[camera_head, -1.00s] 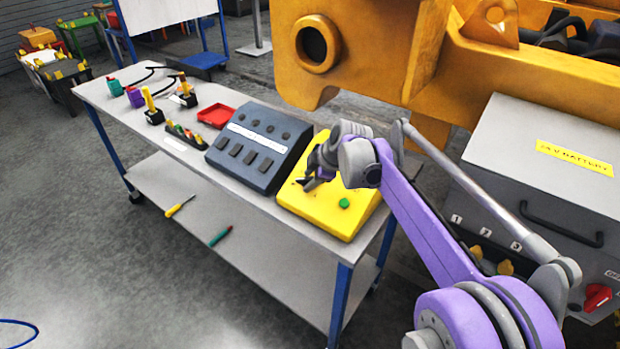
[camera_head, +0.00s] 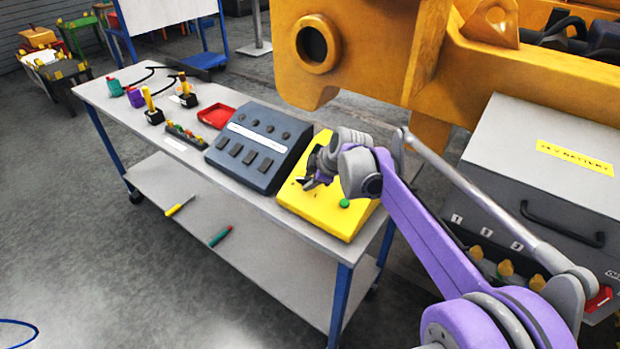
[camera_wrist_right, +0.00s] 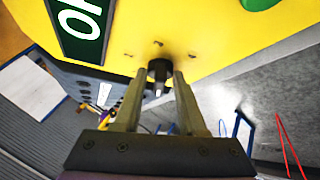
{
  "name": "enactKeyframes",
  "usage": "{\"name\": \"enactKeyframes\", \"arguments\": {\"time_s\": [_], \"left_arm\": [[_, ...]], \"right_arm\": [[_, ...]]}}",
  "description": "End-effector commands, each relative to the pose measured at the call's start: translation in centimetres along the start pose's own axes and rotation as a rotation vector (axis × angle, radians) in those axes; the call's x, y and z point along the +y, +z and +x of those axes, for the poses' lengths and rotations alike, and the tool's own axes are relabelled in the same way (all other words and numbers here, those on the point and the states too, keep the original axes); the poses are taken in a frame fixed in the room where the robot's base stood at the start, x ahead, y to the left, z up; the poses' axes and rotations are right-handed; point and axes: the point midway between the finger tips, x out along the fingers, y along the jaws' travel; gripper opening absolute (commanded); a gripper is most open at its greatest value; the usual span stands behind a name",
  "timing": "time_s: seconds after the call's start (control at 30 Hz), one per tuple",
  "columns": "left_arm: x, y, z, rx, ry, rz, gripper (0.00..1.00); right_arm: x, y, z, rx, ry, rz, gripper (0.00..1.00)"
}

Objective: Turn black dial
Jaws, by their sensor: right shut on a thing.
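The yellow control box (camera_head: 322,212) sits on the near right end of the bench top, with a green button (camera_head: 344,203) on it. The black dial (camera_wrist_right: 158,67) shows in the right wrist view, standing out of the yellow face with several small marks around it. My right gripper (camera_head: 309,183) is at the yellow box; in the right wrist view its two fingers (camera_wrist_right: 159,80) are shut on the dial, one on each side. In the head view the gripper hides the dial. My left gripper is in neither view.
A dark blue panel (camera_head: 246,171) with several switches stands just left of the yellow box. A red tray (camera_head: 216,116) lies beyond it. A large orange machine frame (camera_head: 360,45) hangs close behind, and a grey battery box (camera_head: 530,150) stands at the right.

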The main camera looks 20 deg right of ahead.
Motion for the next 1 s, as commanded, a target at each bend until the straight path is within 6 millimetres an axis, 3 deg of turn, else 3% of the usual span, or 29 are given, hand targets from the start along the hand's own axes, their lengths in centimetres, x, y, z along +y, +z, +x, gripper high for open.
{"name": "enactKeyframes", "arguments": {"time_s": [1.0], "left_arm": [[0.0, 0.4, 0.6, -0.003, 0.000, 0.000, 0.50]], "right_arm": [[-1.2, -0.5, 0.3, 0.001, 0.504, 0.639, 0.00]]}}
